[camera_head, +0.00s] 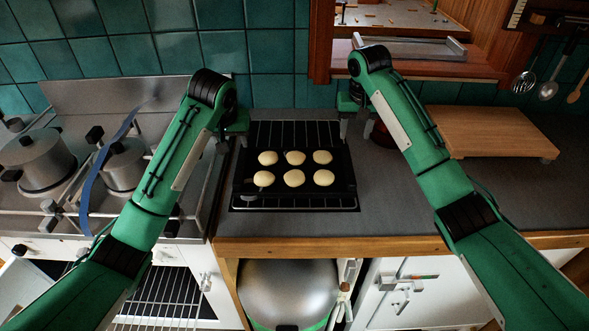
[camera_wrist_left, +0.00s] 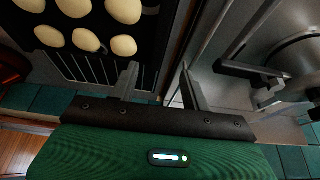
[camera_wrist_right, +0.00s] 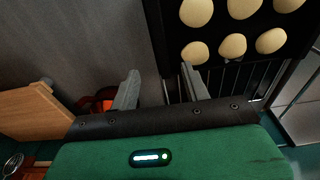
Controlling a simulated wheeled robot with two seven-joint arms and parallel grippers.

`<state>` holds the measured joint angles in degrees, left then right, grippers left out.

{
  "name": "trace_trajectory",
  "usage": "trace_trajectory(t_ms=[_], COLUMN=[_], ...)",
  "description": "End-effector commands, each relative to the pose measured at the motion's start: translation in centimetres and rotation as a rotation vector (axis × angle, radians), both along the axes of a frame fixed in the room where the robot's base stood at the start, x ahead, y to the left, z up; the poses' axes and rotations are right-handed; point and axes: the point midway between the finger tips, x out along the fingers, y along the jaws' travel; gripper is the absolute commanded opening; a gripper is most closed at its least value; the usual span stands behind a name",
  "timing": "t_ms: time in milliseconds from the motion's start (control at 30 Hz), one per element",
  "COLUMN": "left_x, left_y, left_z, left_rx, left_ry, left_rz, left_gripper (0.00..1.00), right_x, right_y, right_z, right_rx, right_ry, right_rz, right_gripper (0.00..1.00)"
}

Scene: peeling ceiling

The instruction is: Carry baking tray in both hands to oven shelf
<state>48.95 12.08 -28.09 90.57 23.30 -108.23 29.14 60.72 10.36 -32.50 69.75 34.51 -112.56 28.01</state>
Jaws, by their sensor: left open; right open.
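A black baking tray (camera_head: 308,168) with several pale round buns lies on a wire rack (camera_head: 290,130) on the grey counter. The tray also shows in the left wrist view (camera_wrist_left: 104,27) and the right wrist view (camera_wrist_right: 216,22). My left gripper (camera_wrist_left: 159,84) is open at the tray's left side. My right gripper (camera_wrist_right: 160,74) is open at its right side, one finger close to the tray's edge. I cannot tell whether either gripper touches the tray. Neither holds anything. A wire oven shelf (camera_head: 172,292) shows low at the left, partly behind my left arm.
A stove with steel pots (camera_head: 38,160) and a blue strip (camera_head: 92,185) stands left of the counter. A wooden board (camera_head: 490,133) lies at the right. A large metal dome (camera_head: 288,285) sits below the counter. Grey counter between tray and board is mostly clear.

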Motion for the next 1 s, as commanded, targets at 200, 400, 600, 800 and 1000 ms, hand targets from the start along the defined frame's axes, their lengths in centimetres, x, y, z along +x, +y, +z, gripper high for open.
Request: trace_trajectory(t_ms=[200, 400, 600, 800, 1000], left_x=[0.6, 2.0, 3.5, 4.7, 5.2], left_y=[0.1, 0.1, 0.1, 0.1, 0.1], left_z=[-1.6, -5.0, -8.6, -11.4, -12.6], left_rx=[0.001, 0.002, 0.001, 0.001, 0.001], left_ry=[0.003, 0.004, 0.004, 0.002, 0.001], left_rz=[0.0, 0.001, 0.002, 0.002, 0.0], left_gripper=[0.47, 0.47, 0.47, 0.47, 0.47], right_x=[0.2, 0.6, 1.0, 1.4, 1.6], right_y=[0.0, -0.1, 0.0, 0.0, 0.0], right_z=[-1.7, -5.3, -9.2, -12.2, -13.6], right_rx=[-0.001, -0.001, -0.001, -0.001, 0.0], right_ry=[0.003, 0.004, 0.004, 0.003, 0.001], right_rz=[-0.001, -0.002, -0.001, 0.0, -0.001], right_gripper=[0.47, 0.47, 0.47, 0.47, 0.47])
